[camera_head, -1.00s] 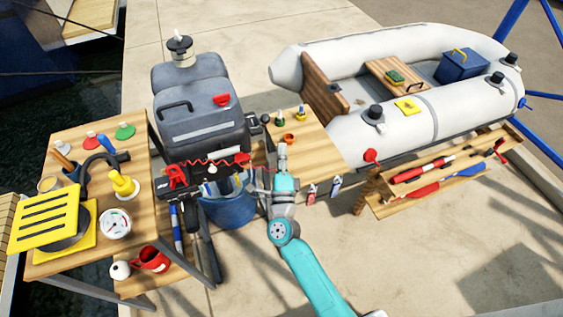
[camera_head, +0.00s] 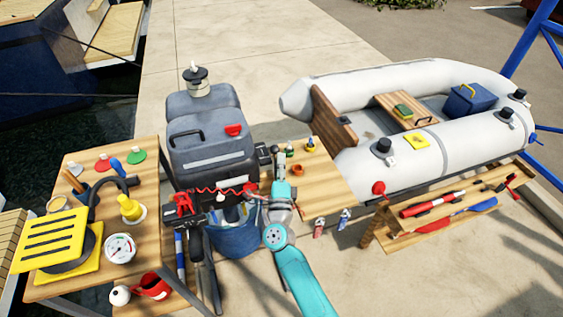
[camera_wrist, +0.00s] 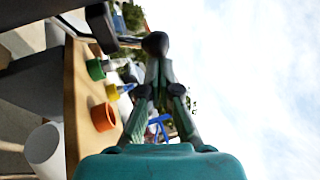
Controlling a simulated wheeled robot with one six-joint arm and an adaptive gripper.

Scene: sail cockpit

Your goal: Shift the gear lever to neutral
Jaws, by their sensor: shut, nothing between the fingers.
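The gear lever is a dark arm with a round black knob (camera_wrist: 155,44), seen close up at the top middle of the wrist view. In the head view, the lever (camera_head: 264,153) is at the right side of the grey outboard motor (camera_head: 210,150). My gripper (camera_wrist: 159,66) is shut and empty, its fingertips together right by the knob. I cannot tell whether they touch it. In the head view, my gripper (camera_head: 279,165) is just beside the lever, above the small wooden table's left edge. The lever's exact setting is not clear.
The small wooden table (camera_head: 325,178) to the right bears small green, yellow and orange items. A wooden bench (camera_head: 65,262) with tools is at the left. A blue bucket (camera_head: 235,240) hangs below the motor. The white inflatable boat (camera_head: 355,155) lies to the right.

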